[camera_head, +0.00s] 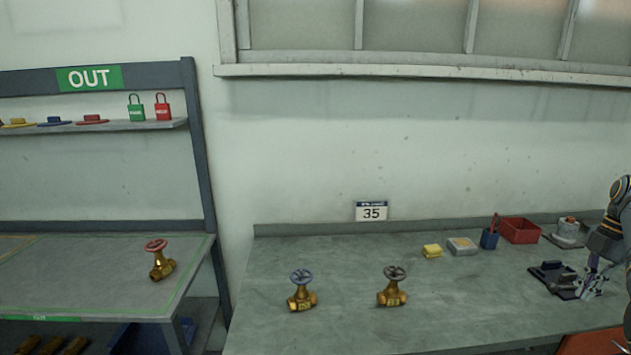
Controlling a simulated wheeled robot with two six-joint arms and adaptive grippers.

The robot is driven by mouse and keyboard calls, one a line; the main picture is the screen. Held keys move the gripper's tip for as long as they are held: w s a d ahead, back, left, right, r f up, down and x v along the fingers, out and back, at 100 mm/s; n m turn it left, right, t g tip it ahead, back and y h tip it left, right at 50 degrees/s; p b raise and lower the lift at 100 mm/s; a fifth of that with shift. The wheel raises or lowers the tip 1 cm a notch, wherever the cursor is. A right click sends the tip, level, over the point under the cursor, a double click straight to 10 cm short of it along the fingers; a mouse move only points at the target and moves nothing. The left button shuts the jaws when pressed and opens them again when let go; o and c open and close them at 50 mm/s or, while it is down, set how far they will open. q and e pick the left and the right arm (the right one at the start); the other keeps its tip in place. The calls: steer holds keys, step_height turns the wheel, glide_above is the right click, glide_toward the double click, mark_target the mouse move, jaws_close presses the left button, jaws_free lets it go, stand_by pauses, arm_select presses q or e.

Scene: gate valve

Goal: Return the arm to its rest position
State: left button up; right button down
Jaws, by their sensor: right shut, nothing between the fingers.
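My right gripper (591,286) is at the right edge, low over the grey workbench beside a dark flat item (555,278). It is shut and holds nothing. Part of my right arm (615,232) shows above it and runs out of the picture. A brass gate valve with a blue handwheel (301,291) and one with a dark handwheel (393,287) stand upright on the workbench (340,252), well left of the gripper. A brass valve with a red handwheel (160,260) stands on the left bench (95,272). My left gripper is not in view.
A gap separates the benches. The workbench's middle front is clear.

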steer(key=s+d+m, duration=0.2)
steer(key=s+d, duration=0.4)
steer(key=s+d+f+m+g+h, duration=0.1)
steer(key=s+d+f+m+h, duration=0.4)
steer(key=d+f, duration=0.45)
steer(key=s+d+f+m+g+h, duration=0.1)
steer(key=s+d+f+m+h, duration=0.4)
steer(key=f, duration=0.8)
steer(key=s+d+f+m+t+h, duration=0.15)
steer(key=s+f+t, duration=0.35)
steer(key=s+f, duration=0.95)
steer(key=s+a+f+m+y, duration=0.1)
steer(key=s+a+f+y, duration=0.15)
steer(key=a+f, duration=0.95)
steer(key=s+a+f+m+y, duration=0.15)
steer(key=s+a+f, duration=0.25)
steer(key=a+f, duration=0.85)
steer(key=s+a+f+y, duration=0.1)
steer(key=a+f+y, duration=0.1)
steer(key=a, duration=1.3)
steer(key=s+a+f+m+g+y, duration=0.1)
steer(key=a+f+y, duration=0.2)
steer(key=a, duration=1.3)
steer(key=shift+a+f, duration=0.3)
steer(key=shift+f, duration=0.4)
steer(key=shift+f, duration=0.1)
